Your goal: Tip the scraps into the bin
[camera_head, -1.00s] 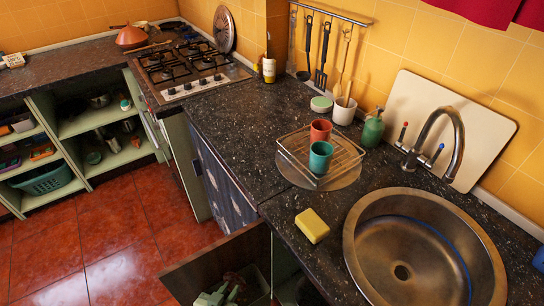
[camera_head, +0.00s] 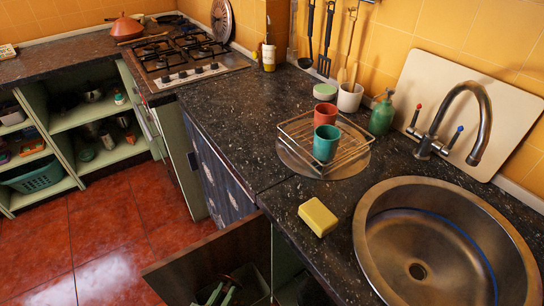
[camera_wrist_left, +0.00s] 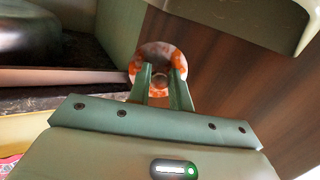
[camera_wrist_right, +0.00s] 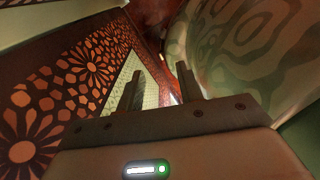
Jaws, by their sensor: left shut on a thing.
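My left gripper (camera_head: 222,292) is at the bottom of the head view, low beside an open brown wooden front under the counter. In the left wrist view its green fingers (camera_wrist_left: 162,80) are closed on a small round dish (camera_wrist_left: 137,67) with a pale rim and orange bits, which look like the scraps. How full the dish is cannot be told.
The wooden front (camera_head: 205,262) stands out from the counter. Above are a yellow sponge (camera_head: 318,217), a wire rack (camera_head: 345,155) with red and teal cups, and a round sink (camera_head: 380,245). A patterned surface (camera_wrist_right: 60,90) and a curved patterned object (camera_wrist_right: 255,50) flank my right gripper.

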